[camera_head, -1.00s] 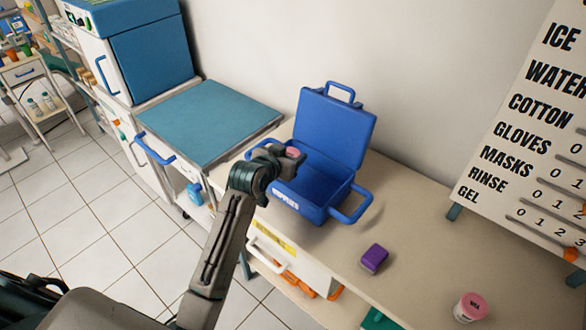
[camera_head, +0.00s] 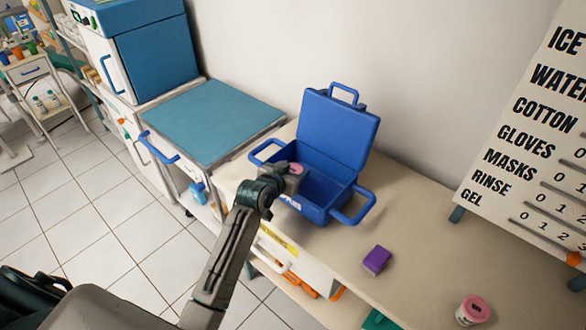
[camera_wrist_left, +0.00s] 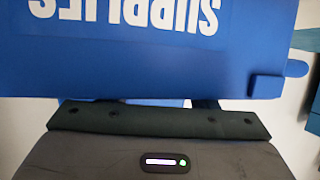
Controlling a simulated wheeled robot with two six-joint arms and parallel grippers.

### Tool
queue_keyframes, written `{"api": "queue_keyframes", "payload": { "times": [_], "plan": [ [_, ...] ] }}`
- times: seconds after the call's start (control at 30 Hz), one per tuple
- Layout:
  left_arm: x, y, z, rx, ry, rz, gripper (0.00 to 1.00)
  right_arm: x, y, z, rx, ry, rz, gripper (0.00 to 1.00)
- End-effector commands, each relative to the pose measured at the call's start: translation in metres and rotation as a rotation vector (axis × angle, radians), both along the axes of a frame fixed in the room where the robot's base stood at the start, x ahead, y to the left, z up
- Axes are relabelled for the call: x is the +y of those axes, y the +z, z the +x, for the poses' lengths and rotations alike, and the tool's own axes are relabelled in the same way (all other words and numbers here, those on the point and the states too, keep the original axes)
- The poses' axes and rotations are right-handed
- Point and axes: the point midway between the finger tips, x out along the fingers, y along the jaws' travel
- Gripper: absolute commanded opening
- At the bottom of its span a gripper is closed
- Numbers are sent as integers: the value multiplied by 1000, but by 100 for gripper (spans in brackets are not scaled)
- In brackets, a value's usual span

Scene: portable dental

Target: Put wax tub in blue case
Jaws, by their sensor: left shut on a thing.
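The blue case (camera_head: 340,128) stands open on the counter, its lid raised at the back and its inside visible. My left gripper (camera_head: 292,172) is at the left part of the case, over or just inside its opening; the exact depth is unclear. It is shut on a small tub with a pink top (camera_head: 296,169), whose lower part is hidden. In the left wrist view, the case's front wall (camera_wrist_left: 150,60) with upside-down lettering fills the top, and the held tub is hidden. My right gripper is not in view.
A second pink-lidded tub (camera_head: 472,310) and a purple block (camera_head: 377,260) sit on the counter (camera_head: 420,230) to the right. A white sign (camera_head: 525,150) stands at the right. A teal-topped cart (camera_head: 210,120) is to the left. The case's side handles stick out.

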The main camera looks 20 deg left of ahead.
Motion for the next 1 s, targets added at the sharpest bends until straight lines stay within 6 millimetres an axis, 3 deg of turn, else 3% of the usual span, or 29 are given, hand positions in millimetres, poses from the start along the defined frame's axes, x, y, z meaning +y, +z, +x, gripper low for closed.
{"api": "queue_keyframes", "payload": {
  "times": [0.17, 0.2, 0.3, 0.57, 0.73, 1.0],
  "plan": [
    [0, -4, 0, 1, 0, 0, 30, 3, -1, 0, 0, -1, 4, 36],
    [0, -4, 0, 2, 0, 0, 57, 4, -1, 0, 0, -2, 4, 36],
    [0, -5, 0, 4, 0, 1, 75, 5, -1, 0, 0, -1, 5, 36],
    [0, -6, -1, 6, 0, 1, 75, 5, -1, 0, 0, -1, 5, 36],
    [0, 9, 0, 3, 0, 0, 75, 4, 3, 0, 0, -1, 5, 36],
    [8, 27, -49, 1, 0, 3, 75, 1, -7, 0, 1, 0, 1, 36]
  ]
}}
